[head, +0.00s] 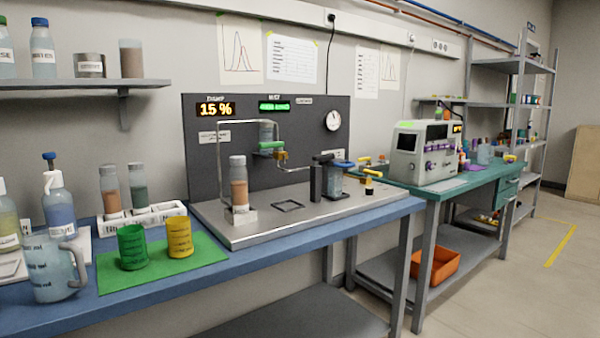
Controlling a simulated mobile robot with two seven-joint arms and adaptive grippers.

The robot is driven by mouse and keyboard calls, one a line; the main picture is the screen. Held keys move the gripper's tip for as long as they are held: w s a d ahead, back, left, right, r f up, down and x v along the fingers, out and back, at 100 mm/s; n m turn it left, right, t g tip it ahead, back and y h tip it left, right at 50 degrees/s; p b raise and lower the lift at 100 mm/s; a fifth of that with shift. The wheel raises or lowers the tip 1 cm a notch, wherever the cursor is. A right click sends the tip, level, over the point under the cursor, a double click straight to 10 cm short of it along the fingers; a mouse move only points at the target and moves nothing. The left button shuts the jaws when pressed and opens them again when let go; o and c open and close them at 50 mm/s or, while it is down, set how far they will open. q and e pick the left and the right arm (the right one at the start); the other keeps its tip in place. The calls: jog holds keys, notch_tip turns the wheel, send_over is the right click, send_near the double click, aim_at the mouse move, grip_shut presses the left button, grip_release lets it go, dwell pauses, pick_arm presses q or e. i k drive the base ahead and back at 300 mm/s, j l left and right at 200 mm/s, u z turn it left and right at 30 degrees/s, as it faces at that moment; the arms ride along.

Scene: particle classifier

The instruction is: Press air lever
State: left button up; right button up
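The particle classifier, a metal base plate (300,217) with a dark grey back panel (205,160), stands on the blue bench. A small yellow handle (281,155) sits on the pipework at the middle of the panel, beside a green fitting (271,145). Another yellow handle (366,161) is on the pipe at the right. I cannot tell which one is the air lever. A black upright part (316,181) and a blue-topped clear vessel (335,180) stand at the right of the plate. Neither of my grippers is in view.
A tall vial of brown grains (239,185) stands on the plate's left. Green cup (132,247) and yellow cup (179,237) stand on a green mat (150,278). A clear jug (50,272) is at the bench's front left. A dial (333,121) is on the panel.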

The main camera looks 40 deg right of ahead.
aim_at(366, 171)
jog(key=l+z, duration=0.15)
jog(key=l, duration=0.8)
jog(key=k+l+z, duration=0.2)
jog(key=l, duration=0.7)
jog(key=i+l+z, duration=0.15)
jog(key=l, duration=0.75)
jog(key=i+l+z, duration=0.15)
jog(key=l, duration=0.8)
jog(key=k, duration=0.1)
